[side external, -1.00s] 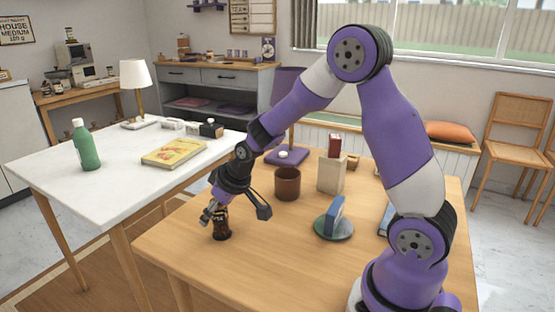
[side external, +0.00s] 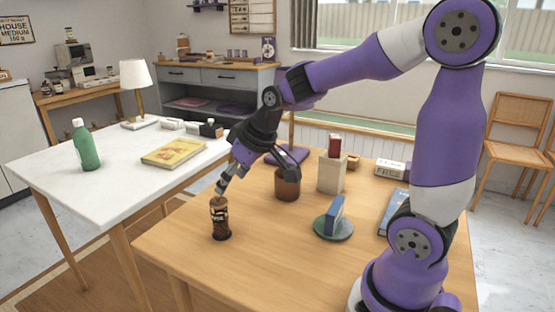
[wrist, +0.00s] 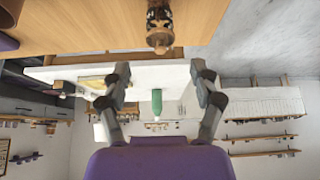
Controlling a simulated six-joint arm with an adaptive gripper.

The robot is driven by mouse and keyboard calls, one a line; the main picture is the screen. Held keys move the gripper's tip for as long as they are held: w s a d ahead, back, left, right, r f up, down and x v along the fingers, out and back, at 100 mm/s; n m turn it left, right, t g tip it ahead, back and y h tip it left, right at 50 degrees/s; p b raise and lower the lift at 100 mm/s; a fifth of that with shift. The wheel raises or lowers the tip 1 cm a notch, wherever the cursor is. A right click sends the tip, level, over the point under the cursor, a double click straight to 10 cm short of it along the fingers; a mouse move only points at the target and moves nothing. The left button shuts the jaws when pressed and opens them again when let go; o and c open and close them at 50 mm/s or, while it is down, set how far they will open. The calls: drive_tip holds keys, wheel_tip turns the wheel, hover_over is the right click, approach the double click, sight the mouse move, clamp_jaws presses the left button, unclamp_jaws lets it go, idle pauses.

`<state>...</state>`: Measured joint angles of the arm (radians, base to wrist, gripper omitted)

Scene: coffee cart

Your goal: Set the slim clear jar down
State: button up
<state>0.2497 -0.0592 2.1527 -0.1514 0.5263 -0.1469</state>
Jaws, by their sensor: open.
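The slim clear jar (side external: 220,218) stands upright on the wooden table (side external: 180,255), near its left edge. It has dark brown contents, a dark label and a brownish top. My gripper (side external: 250,188) is open and empty, up and to the right of the jar in the side view. In the wrist view the jar (wrist: 159,22) shows at the top, clear of my open fingers (wrist: 163,85). No finger is seen to hold it.
A brown cup (side external: 287,188) stands close behind my gripper. A beige holder (side external: 331,174) and a blue block on a green dish (side external: 347,232) stand to the right. A white table (side external: 100,205) with a green bottle (side external: 86,148) and a yellow book (side external: 174,152) lies left.

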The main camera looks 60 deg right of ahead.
drive_tip(key=s+a+r, duration=0.1)
drive_tip(key=s+a, duration=0.1)
drive_tip(key=s, duration=0.4)
drive_tip(key=s+a+r, duration=0.2)
drive_tip(key=s+a, duration=0.1)
drive_tip(key=s, duration=0.4)
drive_tip(key=shift+r+g, duration=0.15)
drive_tip(key=shift+g, duration=0.15)
idle(0.4)
